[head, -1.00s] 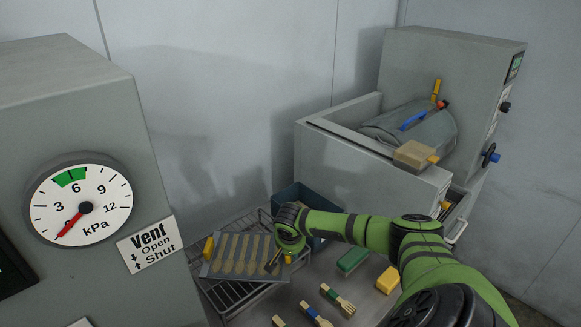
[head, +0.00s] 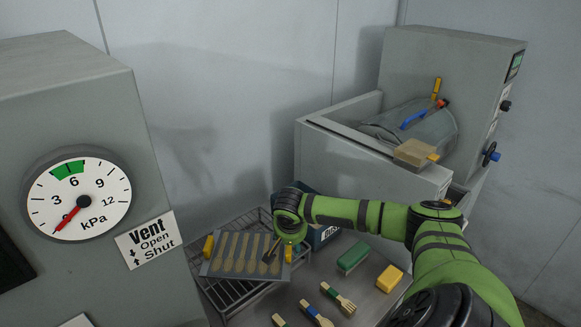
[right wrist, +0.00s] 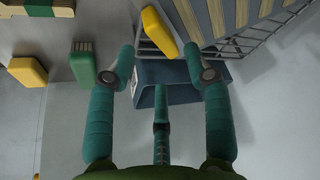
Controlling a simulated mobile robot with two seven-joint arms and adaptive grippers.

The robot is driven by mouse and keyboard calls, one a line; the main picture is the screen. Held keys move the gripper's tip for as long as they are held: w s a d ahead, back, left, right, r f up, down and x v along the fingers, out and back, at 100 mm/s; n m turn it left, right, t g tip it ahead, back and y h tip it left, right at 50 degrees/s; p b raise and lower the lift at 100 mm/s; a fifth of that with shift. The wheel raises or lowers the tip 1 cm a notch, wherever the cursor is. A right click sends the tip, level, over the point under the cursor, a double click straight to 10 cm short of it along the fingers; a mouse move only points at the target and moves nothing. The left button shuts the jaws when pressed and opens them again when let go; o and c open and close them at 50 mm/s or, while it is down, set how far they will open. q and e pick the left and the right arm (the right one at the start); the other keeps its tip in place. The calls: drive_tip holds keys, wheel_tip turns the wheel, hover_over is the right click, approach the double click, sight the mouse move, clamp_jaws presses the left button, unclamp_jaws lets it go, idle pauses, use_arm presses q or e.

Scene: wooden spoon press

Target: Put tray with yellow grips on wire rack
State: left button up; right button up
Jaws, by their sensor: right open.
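The grey tray (head: 215,267) holds several wooden spoons side by side. It lies on the wire rack (head: 222,292), with one yellow grip (head: 208,246) at its left end and another (head: 288,253) at its right end. My right gripper (head: 277,250) is at the tray's right end, by that grip. In the right wrist view the open fingers (right wrist: 160,62) stand on either side of the near yellow grip (right wrist: 158,32), which lies just beyond the fingertips; no contact shows. The tray (right wrist: 195,20) runs off the top there. My left gripper is out of view.
A dark blue bin (head: 325,234) stands behind my right gripper, partly hidden by the arm. Grey machines stand left (head: 75,95) and right (head: 450,60).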

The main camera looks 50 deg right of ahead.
drive_tip(key=v, duration=0.6)
drive_tip(key=shift+b, duration=0.4)
